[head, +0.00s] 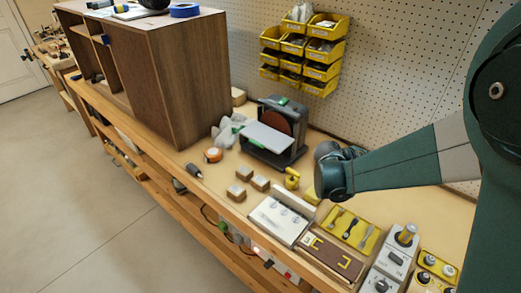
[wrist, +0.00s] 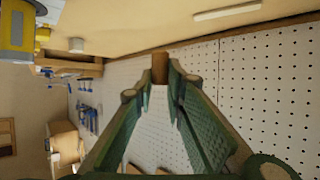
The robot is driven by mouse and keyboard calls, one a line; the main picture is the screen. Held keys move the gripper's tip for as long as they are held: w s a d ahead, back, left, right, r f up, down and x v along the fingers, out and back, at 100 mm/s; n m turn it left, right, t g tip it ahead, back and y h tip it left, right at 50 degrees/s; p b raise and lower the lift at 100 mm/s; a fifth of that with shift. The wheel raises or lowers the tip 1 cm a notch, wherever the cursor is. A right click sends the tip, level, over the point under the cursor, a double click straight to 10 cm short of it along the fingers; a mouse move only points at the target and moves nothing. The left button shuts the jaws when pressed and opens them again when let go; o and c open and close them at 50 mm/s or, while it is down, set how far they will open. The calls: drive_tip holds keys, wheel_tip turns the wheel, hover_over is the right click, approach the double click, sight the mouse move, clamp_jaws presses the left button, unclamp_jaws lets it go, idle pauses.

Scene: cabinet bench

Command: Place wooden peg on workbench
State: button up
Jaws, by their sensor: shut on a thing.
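The wooden peg (wrist: 160,68) is a small brown piece held between my fingertips in the wrist view. My gripper (wrist: 161,82) is shut on the peg's near end, and the pegboard wall lies beyond. In the head view the end of my arm is above the workbench (head: 445,212), right of the sander. There my wrist hides most of the gripper, and I cannot make out the peg. Three small wooden blocks (head: 245,173) sit on the bench, left of my arm's end.
A disc sander (head: 268,137) stands behind the blocks. A white case (head: 280,219), a yellow tool tray (head: 351,229) and grey control boxes (head: 403,240) crowd the front edge. A wooden cabinet (head: 190,75) stands at left. Yellow bins (head: 324,53) hang on the pegboard. Bare bench shows at right.

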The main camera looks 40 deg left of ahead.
drive_tip(key=s+a+r+n+t+y, duration=0.1)
drive_tip(key=a+r+n, duration=0.1)
drive_tip(key=a, duration=0.7)
drive_tip(key=a+r+n+t+y, duration=0.1)
drive_tip(key=a+r+y, duration=0.15)
drive_tip(key=a, duration=0.65)
drive_tip(key=s+a+n+y, duration=0.1)
drive_tip(key=s+a, duration=0.2)
drive_tip(key=a, duration=0.6)
drive_tip(key=s+a+n+t+y+p, duration=0.1)
drive_tip(key=s+a, duration=0.3)
drive_tip(key=a, duration=0.5)
drive_tip(key=s+a+n+y, duration=0.2)
drive_tip(key=s+a, duration=0.1)
drive_tip(key=a, duration=0.5)
drive_tip(key=shift+s+a+n+t+p, duration=0.15)
drive_tip(key=shift+a+n+t+p, duration=0.15)
drive_tip(key=shift+a+t+p, duration=0.1)
drive_tip(key=s+a+n+y, duration=0.3)
drive_tip(key=s+a, duration=0.7)
drive_tip(key=a, duration=0.4)
drive_tip(key=f, duration=0.5)
drive_tip(key=shift+w+d, duration=0.15)
drive_tip(key=shift+w, duration=0.05)
drive_tip(key=shift+f, duration=0.1)
drive_tip(key=shift+f+b, duration=0.55)
drive_tip(key=shift+f, duration=2.45)
